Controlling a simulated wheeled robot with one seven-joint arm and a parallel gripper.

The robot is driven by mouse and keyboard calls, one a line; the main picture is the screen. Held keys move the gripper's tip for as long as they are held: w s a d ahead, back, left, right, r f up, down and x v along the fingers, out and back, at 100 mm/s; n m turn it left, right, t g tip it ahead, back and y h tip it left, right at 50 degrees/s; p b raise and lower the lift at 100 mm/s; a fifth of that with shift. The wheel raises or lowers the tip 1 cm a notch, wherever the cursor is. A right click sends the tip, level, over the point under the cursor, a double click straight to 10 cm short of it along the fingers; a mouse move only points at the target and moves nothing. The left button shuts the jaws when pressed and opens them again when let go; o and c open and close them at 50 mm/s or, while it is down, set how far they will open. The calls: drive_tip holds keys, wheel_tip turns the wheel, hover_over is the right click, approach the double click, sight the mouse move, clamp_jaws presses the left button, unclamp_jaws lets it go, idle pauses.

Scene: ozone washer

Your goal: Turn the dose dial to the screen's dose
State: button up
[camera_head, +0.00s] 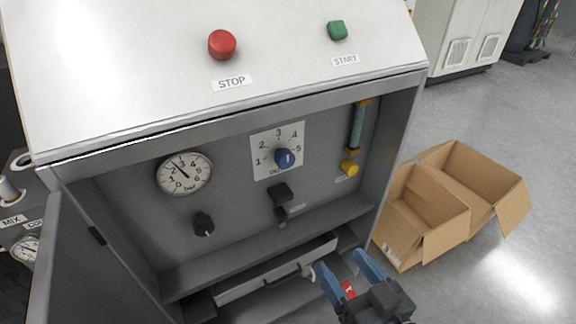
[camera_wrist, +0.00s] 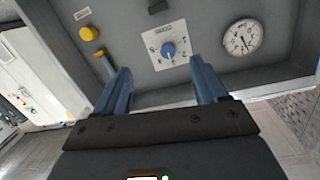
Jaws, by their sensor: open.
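The dose dial (camera_head: 285,158) is a blue knob on a white square plate (camera_head: 265,166) with numbers around it, 1 to 5 being readable. It sits on the grey back wall of the open cabinet. A pale mark shows on the knob, but I cannot tell exactly which number it points at. The dial also shows in the wrist view (camera_wrist: 169,49), ahead and between my fingers. My gripper (camera_head: 341,260) is open and empty, below and right of the dial, apart from it. It also shows in the wrist view (camera_wrist: 160,66). No screen with a dose is readable.
A bar gauge (camera_head: 184,174) and a black knob (camera_head: 204,224) are left of the dial. A black lever (camera_head: 281,194) sits below it, a yellow knob (camera_head: 349,168) right. A drawer (camera_head: 275,272) with a handle lies below. The cabinet door (camera_head: 62,265) hangs open left. Cardboard boxes (camera_head: 480,190) stand right.

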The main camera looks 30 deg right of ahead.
drive_tip(key=t+y, duration=0.1)
approach(287, 164)
drive_tip(key=w, duration=0.2)
drive_tip(key=shift+w+p, duration=0.4)
drive_tip(key=shift+w, duration=3.45)
drive_tip(key=shift+c, duration=0.5)
drive_tip(key=c, duration=1)
drive_tip(key=shift+o, duration=0.2)
drive_tip(key=shift+f+n+b, duration=0.1)
drive_tip(key=shift+n+b, duration=0.25)
drive_tip(key=shift+n, duration=0.05)
